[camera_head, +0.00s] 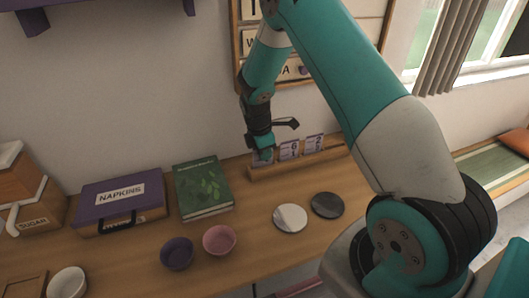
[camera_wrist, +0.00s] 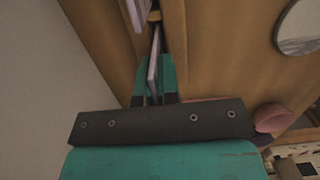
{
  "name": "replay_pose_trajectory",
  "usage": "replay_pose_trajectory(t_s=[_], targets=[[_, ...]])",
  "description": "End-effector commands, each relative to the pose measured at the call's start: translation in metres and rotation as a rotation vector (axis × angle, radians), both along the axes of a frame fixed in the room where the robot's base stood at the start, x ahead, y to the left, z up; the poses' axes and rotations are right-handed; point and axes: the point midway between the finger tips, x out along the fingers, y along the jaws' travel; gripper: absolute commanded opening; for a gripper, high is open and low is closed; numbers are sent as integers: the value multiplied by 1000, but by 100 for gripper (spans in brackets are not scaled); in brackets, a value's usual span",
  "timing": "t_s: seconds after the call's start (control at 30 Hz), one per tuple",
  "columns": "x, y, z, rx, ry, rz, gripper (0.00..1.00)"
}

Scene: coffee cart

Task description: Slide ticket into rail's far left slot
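The wooden ticket rail (camera_head: 305,163) stands along the back of the counter against the wall. Two pale, purple-marked tickets, one in the middle (camera_head: 289,150) and one to the right (camera_head: 314,143), stand upright in it. My gripper (camera_head: 262,152) points down at the rail's left end, with a third ticket (camera_head: 264,157) between its fingers, low at the rail. In the wrist view my gripper's teal fingers (camera_wrist: 155,80) flank this thin ticket (camera_wrist: 154,62), which is in line with the rail's groove. Its bottom edge and seating in the slot are hidden.
A green book (camera_head: 203,188) and a purple napkin box (camera_head: 121,203) lie left of the rail. A purple bowl (camera_head: 177,253), a pink bowl (camera_head: 219,240), a white disc (camera_head: 290,218) and a dark disc (camera_head: 327,205) are in front.

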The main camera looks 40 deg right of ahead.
Motion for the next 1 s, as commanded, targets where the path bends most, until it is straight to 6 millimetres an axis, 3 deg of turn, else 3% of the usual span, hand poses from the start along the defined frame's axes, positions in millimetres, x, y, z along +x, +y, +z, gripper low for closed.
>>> replay_pose_trajectory(t_s=[0.13, 0.3, 0.67, 0.77, 1.0], targets=[[0, 0, 0, 0, 0, 0, 0], [0, 0, 0, 0, 0, 0, 33], [1, 1, 7, -1, -3, 0, 33], [2, 3, 21, -1, -4, 1, 33], [5, 12, 78, -1, -8, 2, 33]])
